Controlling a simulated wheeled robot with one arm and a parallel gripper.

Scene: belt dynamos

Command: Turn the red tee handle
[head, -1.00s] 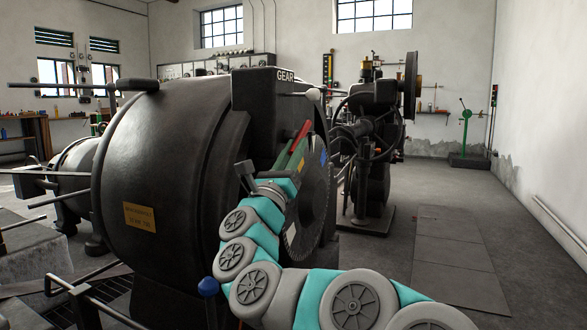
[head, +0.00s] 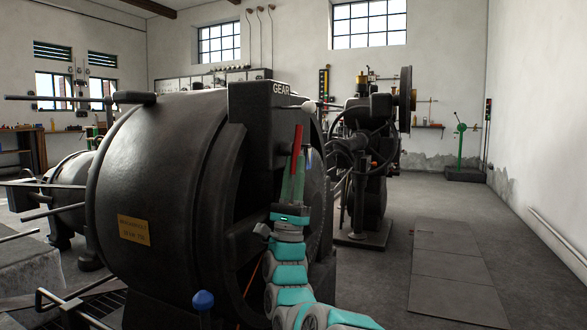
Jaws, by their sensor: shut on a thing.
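The red tee handle (head: 298,138) shows as a narrow red bar on the end of the dark machine, just below the block marked GEAR. It stands nearly upright in the picture. My gripper (head: 297,158) comes up from below with its green fingers shut on the handle. The fingers hide the lower part of the bar, and the handle's stem is not visible.
The big dark machine (head: 160,170) fills the left and middle, with the GEAR block (head: 265,110) on top. A blue knob (head: 203,300) stands in front of it. Another dark engine (head: 375,150) is behind. The floor at right (head: 450,250) is clear.

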